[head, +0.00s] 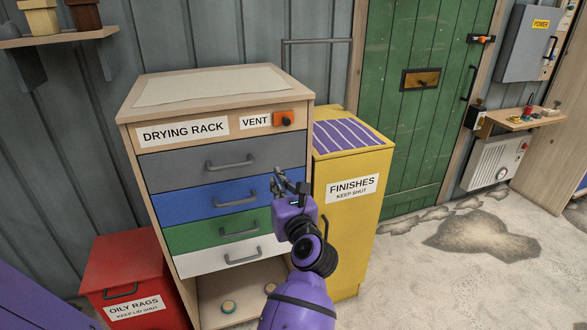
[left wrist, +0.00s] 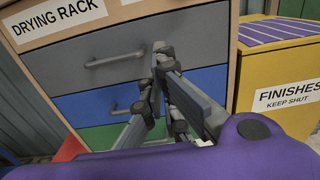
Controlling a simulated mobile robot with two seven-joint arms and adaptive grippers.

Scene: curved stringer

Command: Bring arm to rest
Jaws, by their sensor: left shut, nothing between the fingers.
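My left arm (head: 305,290) is purple with black joints and reaches up from the bottom of the head view. Its gripper (head: 278,178) is shut and empty, in front of the right side of the drying rack (head: 128,118). In the left wrist view the gripper fingers (left wrist: 160,52) meet in front of the grey drawer (left wrist: 95,62) and blue drawer (left wrist: 100,98). I cannot tell whether they touch the rack. My right gripper is in neither view.
A yellow finishes cabinet (head: 350,225) stands right of the rack. A red oily rags bin (head: 120,262) stands at its left. A green door (head: 425,100) and a wall shelf (head: 535,122) are farther right. Concrete floor (head: 440,285) is open at the lower right.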

